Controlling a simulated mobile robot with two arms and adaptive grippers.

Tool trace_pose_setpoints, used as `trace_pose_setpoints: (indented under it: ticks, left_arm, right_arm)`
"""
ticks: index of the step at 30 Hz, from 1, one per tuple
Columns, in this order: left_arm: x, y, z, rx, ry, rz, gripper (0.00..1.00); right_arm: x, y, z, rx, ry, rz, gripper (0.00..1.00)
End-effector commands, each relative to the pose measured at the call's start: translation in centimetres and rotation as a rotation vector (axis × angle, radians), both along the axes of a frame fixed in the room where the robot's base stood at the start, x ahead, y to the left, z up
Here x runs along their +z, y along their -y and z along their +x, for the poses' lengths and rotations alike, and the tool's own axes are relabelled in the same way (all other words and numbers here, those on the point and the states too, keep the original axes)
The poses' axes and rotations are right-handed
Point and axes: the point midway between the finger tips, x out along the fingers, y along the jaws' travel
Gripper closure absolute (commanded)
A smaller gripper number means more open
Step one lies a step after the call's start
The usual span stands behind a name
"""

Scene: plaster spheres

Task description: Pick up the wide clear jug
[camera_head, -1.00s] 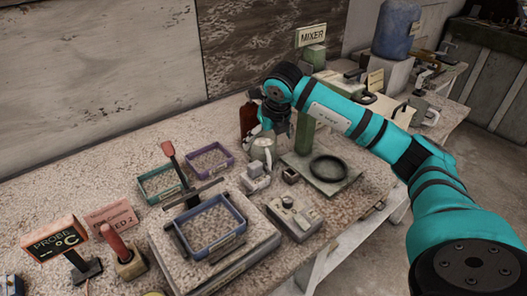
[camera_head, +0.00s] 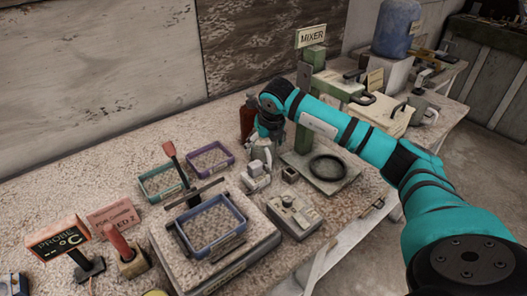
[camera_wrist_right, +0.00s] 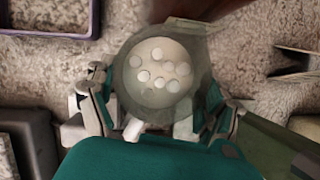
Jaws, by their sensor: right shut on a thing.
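The wide clear jug (camera_wrist_right: 130,88) fills the middle of the right wrist view, seen from above with several white plaster spheres (camera_wrist_right: 158,72) inside. My right gripper (camera_wrist_right: 158,128) is shut on the jug, with a finger at each side of it. In the head view my right gripper (camera_head: 264,146) is low at the back of the table, and it and the wrist hide most of the jug. Whether the jug touches the table cannot be told. My left gripper is in neither view.
The green mixer stand (camera_head: 305,115) with a black ring (camera_head: 327,167) on its base is close right of the gripper. A dark red bottle (camera_head: 247,120) is just behind it. A purple tray (camera_head: 210,159) and a green tray (camera_head: 163,182) lie to the left.

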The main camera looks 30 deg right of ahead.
Motion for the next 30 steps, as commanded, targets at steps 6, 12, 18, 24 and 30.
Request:
trace_pose_setpoints:
  ticks: [6,12,18,24,30]
  left_arm:
    - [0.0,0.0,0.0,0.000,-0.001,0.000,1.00]
    - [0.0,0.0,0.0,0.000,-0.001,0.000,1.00]
    - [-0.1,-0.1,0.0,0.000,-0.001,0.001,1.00]
    - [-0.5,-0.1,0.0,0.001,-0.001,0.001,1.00]
    - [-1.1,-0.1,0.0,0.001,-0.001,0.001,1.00]
  right_arm:
    - [0.0,0.1,0.0,-0.001,0.000,-0.001,0.67]
    - [0.2,0.1,0.1,-0.001,0.004,-0.001,0.76]
    - [0.4,0.1,-0.1,-0.001,0.004,0.000,0.76]
    - [1.7,0.3,-1.5,0.000,0.006,-0.002,0.76]
    - [3.1,0.6,-4.6,-0.001,0.004,-0.004,0.76]
